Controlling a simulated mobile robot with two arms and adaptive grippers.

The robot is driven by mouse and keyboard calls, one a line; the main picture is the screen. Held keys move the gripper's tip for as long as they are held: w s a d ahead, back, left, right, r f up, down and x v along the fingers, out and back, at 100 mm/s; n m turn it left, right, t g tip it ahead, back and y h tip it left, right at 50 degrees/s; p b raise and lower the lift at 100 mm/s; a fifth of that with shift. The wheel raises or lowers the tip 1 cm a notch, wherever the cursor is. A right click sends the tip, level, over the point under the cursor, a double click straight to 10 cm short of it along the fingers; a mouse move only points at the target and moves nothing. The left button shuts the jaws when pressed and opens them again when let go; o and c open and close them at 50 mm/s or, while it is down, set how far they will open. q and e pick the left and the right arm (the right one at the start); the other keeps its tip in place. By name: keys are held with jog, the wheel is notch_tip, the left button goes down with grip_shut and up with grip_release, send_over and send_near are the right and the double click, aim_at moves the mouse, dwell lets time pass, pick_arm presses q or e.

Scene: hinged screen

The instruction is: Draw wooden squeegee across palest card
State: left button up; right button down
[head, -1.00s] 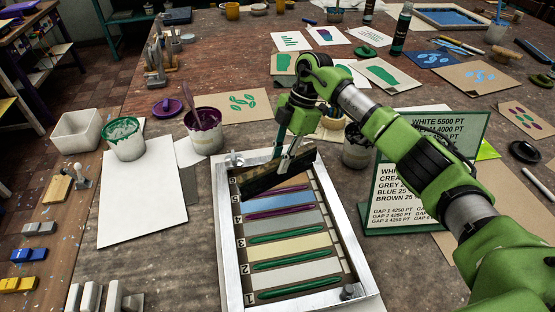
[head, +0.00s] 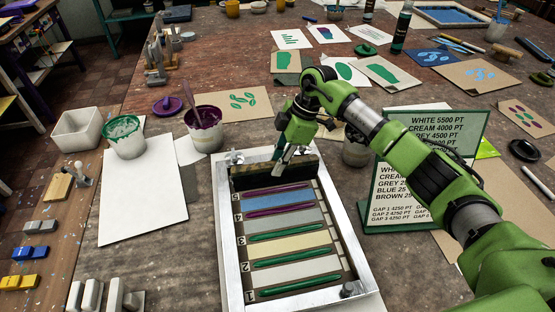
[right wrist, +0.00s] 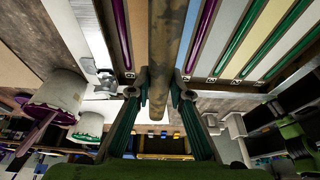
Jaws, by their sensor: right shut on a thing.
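My right gripper (head: 281,168) is shut on the wooden squeegee (head: 250,178). In the head view the squeegee shows a dark long face across the far end of the frame. In the right wrist view my right gripper (right wrist: 162,88) has its fingers on both sides of the squeegee's brown bar (right wrist: 168,45). The palest card (head: 298,271), near white, lies at the near end of the frame between two green ink lines. Cream, grey and blue cards lie beyond it. I cannot tell whether the squeegee touches the surface. My left gripper is not in view.
The white-rimmed frame (head: 226,255) has a knob at its near right corner. A green-edged price sign (head: 430,140) stands to the right, close to my right arm. Pots of purple ink (head: 203,125) and green ink (head: 122,135) stand to the left, near blank white paper (head: 145,205).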

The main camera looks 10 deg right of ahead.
jog(key=shift+f, duration=0.75)
jog(key=shift+r, duration=0.15)
jog(key=shift+w, duration=0.1)
jog(key=shift+f, duration=0.45)
jog(key=shift+f, duration=0.35)
dwell(0.9)
jog(key=shift+s, duration=0.2)
